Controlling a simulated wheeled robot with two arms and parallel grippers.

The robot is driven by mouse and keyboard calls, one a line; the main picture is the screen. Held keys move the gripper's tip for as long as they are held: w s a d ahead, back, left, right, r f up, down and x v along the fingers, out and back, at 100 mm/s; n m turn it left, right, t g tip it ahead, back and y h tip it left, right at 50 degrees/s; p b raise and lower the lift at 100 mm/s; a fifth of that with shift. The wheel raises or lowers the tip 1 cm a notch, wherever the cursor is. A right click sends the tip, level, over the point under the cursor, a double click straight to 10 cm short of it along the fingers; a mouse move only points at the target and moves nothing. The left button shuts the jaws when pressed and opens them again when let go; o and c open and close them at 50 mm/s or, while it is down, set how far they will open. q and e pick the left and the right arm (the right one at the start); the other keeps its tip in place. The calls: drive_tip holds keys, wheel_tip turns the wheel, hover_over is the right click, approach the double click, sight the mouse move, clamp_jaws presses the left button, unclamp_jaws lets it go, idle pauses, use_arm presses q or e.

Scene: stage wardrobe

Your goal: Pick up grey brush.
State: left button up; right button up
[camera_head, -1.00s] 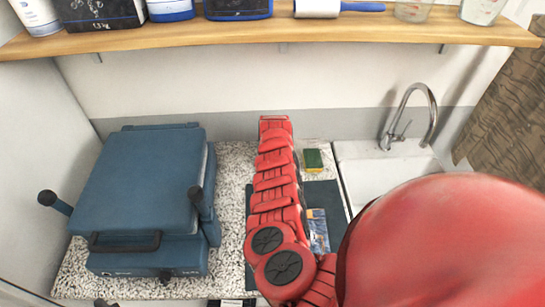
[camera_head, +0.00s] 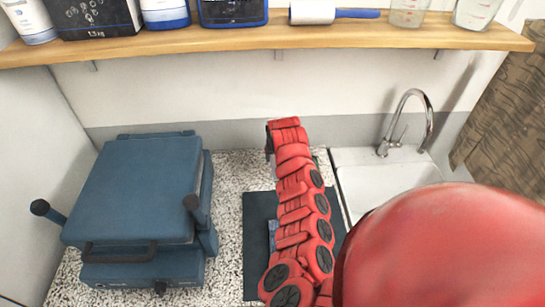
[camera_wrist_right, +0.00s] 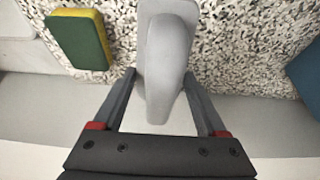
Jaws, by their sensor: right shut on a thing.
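The grey brush (camera_wrist_right: 163,45) shows in the right wrist view, with its rounded grey body between the fingers of my right gripper (camera_wrist_right: 161,80). The gripper is shut on it. Speckled countertop shows behind the brush; I cannot tell whether the brush still touches it. In the head view my red right arm reaches over the counter and hides the brush and most of the gripper. My left gripper is in neither view.
A green and yellow sponge (camera_wrist_right: 80,38) lies beside the brush. A blue heat press (camera_head: 135,190) stands left on the speckled counter (camera_head: 228,215). A dark mat (camera_head: 256,230) lies under my arm. The sink (camera_head: 380,188) and tap (camera_head: 428,115) are right. A loaded wooden shelf (camera_head: 230,40) spans above.

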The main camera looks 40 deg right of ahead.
drive_tip(key=shift+s+a+f+p, duration=0.1)
drive_tip(key=shift+s+f+p, duration=0.1)
drive_tip(key=shift+s, duration=0.4)
drive_tip(key=shift+s+a+f+p, duration=0.1)
drive_tip(key=shift+s+p, duration=0.05)
drive_tip(key=shift+s, duration=0.4)
drive_tip(key=s+b, duration=0.1)
drive_tip(key=s, duration=0.1)
drive_tip(key=s+b, duration=0.1)
drive_tip(key=s, duration=0.2)
drive_tip(key=s+d+b, duration=0.1)
drive_tip(key=s, duration=0.2)
drive_tip(key=shift+s+r, duration=0.15)
drive_tip(key=shift+r, duration=0.25)
drive_tip(key=shift+s+r, duration=0.15)
drive_tip(key=shift+s, duration=0.7)
